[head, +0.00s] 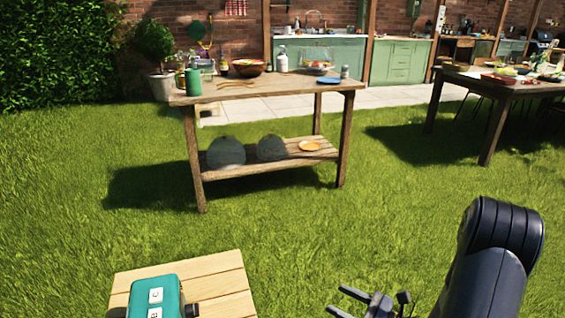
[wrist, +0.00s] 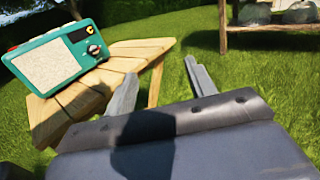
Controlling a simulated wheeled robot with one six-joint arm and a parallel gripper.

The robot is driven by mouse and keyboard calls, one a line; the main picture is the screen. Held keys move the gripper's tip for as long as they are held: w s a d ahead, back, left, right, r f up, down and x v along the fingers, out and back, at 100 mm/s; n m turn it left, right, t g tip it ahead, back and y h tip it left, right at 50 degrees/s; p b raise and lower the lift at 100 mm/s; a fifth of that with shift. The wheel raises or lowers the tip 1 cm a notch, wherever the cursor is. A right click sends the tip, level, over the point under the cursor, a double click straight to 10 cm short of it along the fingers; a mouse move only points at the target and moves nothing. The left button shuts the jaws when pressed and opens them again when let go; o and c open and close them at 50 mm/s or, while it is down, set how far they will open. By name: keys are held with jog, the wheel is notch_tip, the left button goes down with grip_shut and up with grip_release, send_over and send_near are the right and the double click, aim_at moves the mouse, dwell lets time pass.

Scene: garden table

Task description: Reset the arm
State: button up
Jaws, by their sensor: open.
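My gripper (head: 362,297) is at the bottom right of the head view, over the grass, with my dark arm beside it. In the wrist view its two grey fingers (wrist: 160,85) stand wide apart with nothing between them. The gripper is open and empty. It is to the right of a small wooden table and apart from it.
A teal radio-like box (head: 170,293) rests on the small wooden table (head: 222,275), also seen in the wrist view (wrist: 55,58). A wooden workbench (head: 290,88) with several items stands farther back. A dark table (head: 505,88) stands at right. Open grass (head: 400,210) lies between.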

jog(key=w+a+n+g+y+p, duration=0.1)
jog(key=w+a+n+g+y, duration=0.1)
jog(key=a+g, duration=0.6)
jog(key=shift+w+a+n+y+p, duration=0.35)
jog(key=shift+a+n+y, duration=0.25)
jog(key=shift+a+n, duration=1.05)
jog(key=shift+a+m, duration=0.25)
jog(key=shift+a, duration=0.1)
